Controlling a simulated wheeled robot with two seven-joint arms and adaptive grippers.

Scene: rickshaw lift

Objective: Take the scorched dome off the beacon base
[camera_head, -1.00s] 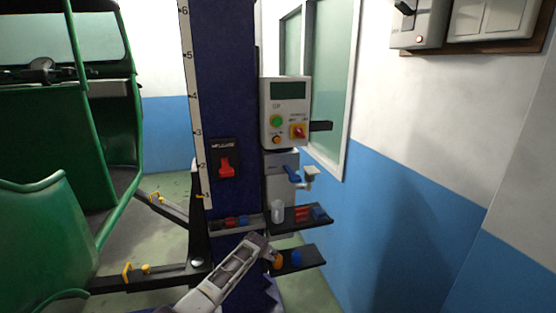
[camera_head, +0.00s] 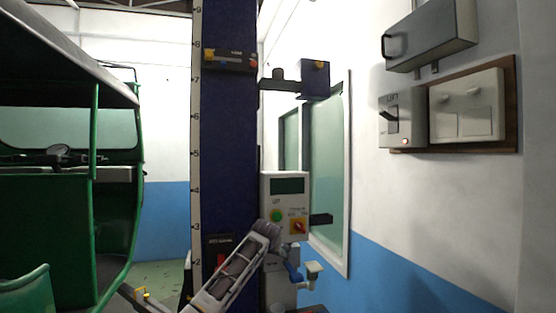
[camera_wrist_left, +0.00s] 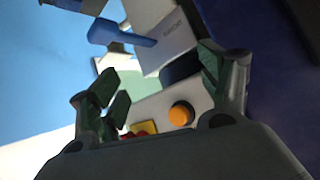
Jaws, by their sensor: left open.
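A small dark, dome-like piece (camera_head: 279,73) stands on a black bracket (camera_head: 281,85) on the right side of the blue column, high in the head view. It looks like the scorched dome, but it is too small to be sure, and I cannot make out a separate beacon base under it. My left gripper (camera_head: 269,234) is well below it, in front of the control box's lower left side. In the left wrist view the left gripper (camera_wrist_left: 163,92) is open, with nothing between its fingers. My right gripper is not in view.
The control box (camera_head: 286,204) with buttons is close to my left gripper; its orange button (camera_wrist_left: 181,114) shows in the wrist view. A blue-handled valve (camera_head: 293,272) is below. A blue box (camera_head: 315,81) is beside the bracket. A green rickshaw (camera_head: 70,200) stands left.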

